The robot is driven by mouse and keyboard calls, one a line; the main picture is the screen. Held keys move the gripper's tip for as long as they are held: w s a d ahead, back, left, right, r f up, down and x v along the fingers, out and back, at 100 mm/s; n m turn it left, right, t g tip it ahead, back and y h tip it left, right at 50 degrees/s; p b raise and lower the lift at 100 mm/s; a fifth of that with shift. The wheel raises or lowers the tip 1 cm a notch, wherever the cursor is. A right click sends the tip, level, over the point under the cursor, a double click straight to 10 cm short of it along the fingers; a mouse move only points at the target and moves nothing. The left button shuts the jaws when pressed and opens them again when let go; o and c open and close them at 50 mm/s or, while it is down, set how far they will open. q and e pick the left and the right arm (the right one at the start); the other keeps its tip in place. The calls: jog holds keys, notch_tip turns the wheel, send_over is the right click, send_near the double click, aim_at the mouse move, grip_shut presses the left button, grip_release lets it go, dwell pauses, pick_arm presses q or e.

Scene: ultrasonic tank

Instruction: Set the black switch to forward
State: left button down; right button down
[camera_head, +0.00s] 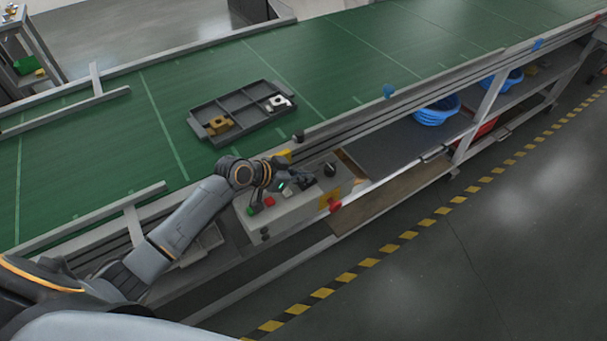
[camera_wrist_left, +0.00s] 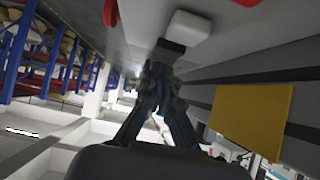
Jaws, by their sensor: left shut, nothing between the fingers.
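A grey control box (camera_head: 285,215) is fixed to the near side of the conveyor. A black round knob (camera_head: 330,169) stands at its right end; I cannot read its setting. My left gripper (camera_head: 305,182) is over the box top, just left of that knob. In the left wrist view the gripper (camera_wrist_left: 160,82) has its fingers together and empty. A small dark part (camera_wrist_left: 168,50) lies just beyond the fingertips beside a white rounded block (camera_wrist_left: 188,26); I cannot tell whether they touch or whether this part is the switch. My right gripper is not seen.
Red (camera_head: 270,201) and green (camera_head: 254,210) buttons are on the box left of the gripper. A red knob (camera_head: 335,207) sits on its front. A divided tray (camera_head: 240,113) lies on the green conveyor (camera_head: 345,60). Blue bowls (camera_head: 436,111) stand on the lower shelf at right.

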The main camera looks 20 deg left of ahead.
pick_arm(q)
jog(key=shift+d+r+p, duration=0.1)
jog(key=shift+p, duration=0.4)
jog(key=shift+f+g, duration=0.3)
jog(key=shift+w+d, duration=0.1)
jog(key=shift+w, duration=0.1)
jog(key=shift+w+d+r, duration=0.2)
jog(key=shift+w+d, duration=0.2)
jog(key=shift+w, duration=0.1)
